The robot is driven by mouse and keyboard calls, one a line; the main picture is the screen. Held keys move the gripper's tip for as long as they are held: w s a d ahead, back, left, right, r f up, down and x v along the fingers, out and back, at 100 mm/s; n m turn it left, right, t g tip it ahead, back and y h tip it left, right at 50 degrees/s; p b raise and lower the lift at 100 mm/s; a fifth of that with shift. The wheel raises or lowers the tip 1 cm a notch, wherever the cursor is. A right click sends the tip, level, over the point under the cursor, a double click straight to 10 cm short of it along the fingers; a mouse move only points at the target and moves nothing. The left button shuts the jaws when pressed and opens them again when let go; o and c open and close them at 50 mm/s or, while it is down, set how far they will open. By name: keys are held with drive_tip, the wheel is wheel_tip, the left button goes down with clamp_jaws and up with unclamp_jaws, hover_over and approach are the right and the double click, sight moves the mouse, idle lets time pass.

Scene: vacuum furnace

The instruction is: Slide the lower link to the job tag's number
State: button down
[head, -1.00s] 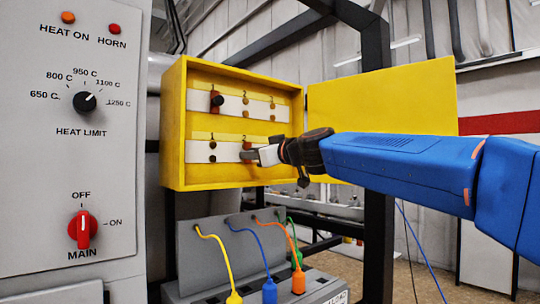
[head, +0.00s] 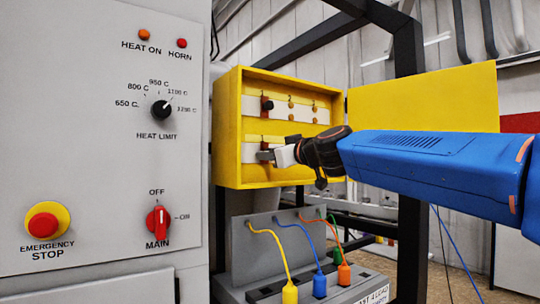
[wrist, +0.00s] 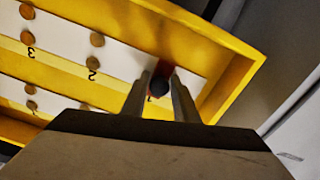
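The yellow box (head: 229,130) stands open, with two pale strips numbered along their length. The lower link shows in the wrist view as a red piece with a dark knob (wrist: 158,85) at the end of its strip, past holes 3 and 2, at position 1. My gripper (head: 265,155) is at the left end of the lower strip and hides most of the link in the head view. In the wrist view my gripper's fingers (wrist: 160,95) stand on both sides of the knob, closed on it. The upper link (head: 267,104) sits at 1. I see no readable job tag.
The box's yellow door (head: 425,110) hangs open to the right. A grey control panel (head: 80,130) with an emergency stop (head: 43,223) stands left. Below are colored leads (head: 290,293) on a grey unit and a partly cut label (head: 374,297). A dark frame post (head: 412,220) stands right.

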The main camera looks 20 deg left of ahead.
drive_tip(key=c, duration=1.5)
unclamp_jaws()
drive_tip(key=shift+s+a, duration=0.15)
drive_tip(key=shift+s, duration=0.05)
drive_tip(key=v, duration=1.7)
drive_tip(key=shift+d, duration=0.25)
drive_tip(key=s+d+f+m+g+h, duration=0.1)
drive_tip(key=s+d+f+m+h, duration=0.15)
drive_tip(key=d+f, duration=0.5)
drive_tip(key=s+d+f+m+g+h, duration=0.15)
drive_tip(key=s+d+f, duration=0.3)
drive_tip(key=f, duration=0.65)
drive_tip(key=s+d+f+m+g+h, duration=0.1)
drive_tip(key=s+d+f+m+h, duration=0.15)
drive_tip(key=d+f, duration=0.6)
drive_tip(key=s+d+f+m+g+h, duration=0.1)
drive_tip(key=s+d+f+m+h, duration=0.1)
drive_tip(key=s+d+f, duration=0.3)
drive_tip(key=s+d+f+m+g+h, duration=0.1)
drive_tip(key=s+d+f+m+h, duration=0.1)
drive_tip(key=s+d+f, duration=0.4)
drive_tip(key=s+d+f+m+g+h, duration=0.1)
drive_tip(key=s+d+f, duration=0.4)
drive_tip(key=f, duration=0.8)
drive_tip(key=shift+s+d+f+m+g+h, duration=0.15)
drive_tip(key=shift+m+h, duration=0.2)
drive_tip(key=shift+h, duration=0.2)
drive_tip(key=shift+s+d+f+m+g+h, duration=0.1)
drive_tip(key=shift+f+m+h, duration=0.15)
drive_tip(key=shift+h, duration=0.25)
